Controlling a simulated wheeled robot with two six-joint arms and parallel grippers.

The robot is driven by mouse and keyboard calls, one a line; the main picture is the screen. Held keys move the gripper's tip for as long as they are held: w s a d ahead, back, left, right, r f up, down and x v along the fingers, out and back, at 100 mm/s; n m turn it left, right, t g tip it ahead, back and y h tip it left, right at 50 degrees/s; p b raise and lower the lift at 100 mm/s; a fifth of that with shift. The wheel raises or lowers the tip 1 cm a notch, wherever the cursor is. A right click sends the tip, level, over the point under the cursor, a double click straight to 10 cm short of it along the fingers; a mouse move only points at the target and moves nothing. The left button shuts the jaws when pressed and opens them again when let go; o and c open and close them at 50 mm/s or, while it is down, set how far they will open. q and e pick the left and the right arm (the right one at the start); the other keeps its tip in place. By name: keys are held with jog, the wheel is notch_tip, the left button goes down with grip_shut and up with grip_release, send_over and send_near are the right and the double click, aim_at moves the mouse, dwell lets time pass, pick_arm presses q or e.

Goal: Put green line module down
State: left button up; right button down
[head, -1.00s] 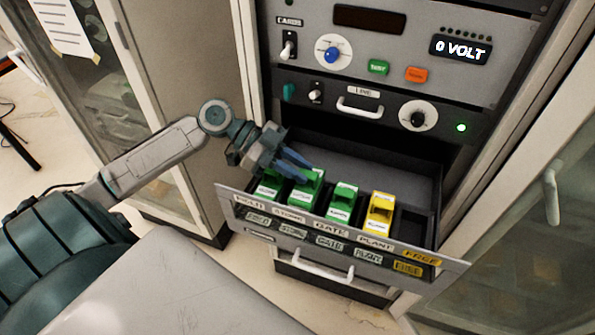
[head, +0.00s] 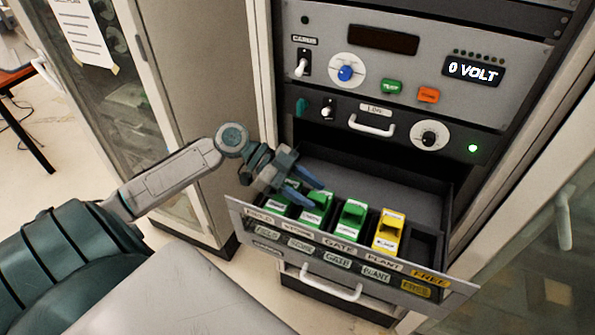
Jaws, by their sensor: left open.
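Three green line modules stand in a row in the open drawer (head: 240,213): a left one (head: 279,204), a middle one (head: 318,214) behind the second label, and a right one (head: 351,220) behind the GATE label. My left gripper (head: 318,198) is open, its two blue fingers apart at the middle green module, with nothing seen held clear of the drawer. Its fingers and wrist partly hide the left and middle modules. I cannot tell whether the fingers touch the middle module. My right gripper is not in view.
A yellow module (head: 389,233) stands behind the PLANT label. The slot behind the FREE label (head: 425,247) is empty. Above the drawer is a panel with knobs, a handle (head: 371,126) and a "0 VOLT" display (head: 473,71). Cabinet doors stand on both sides.

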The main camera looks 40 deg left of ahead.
pick_arm(q)
jog(key=shift+a, duration=0.2)
jog(key=shift+b+v, duration=0.45)
jog(key=shift+v, duration=1.75)
jog(key=p+v, duration=0.7)
jog(key=shift+s+a+r, duration=0.1)
jog(key=shift+a, duration=0.05)
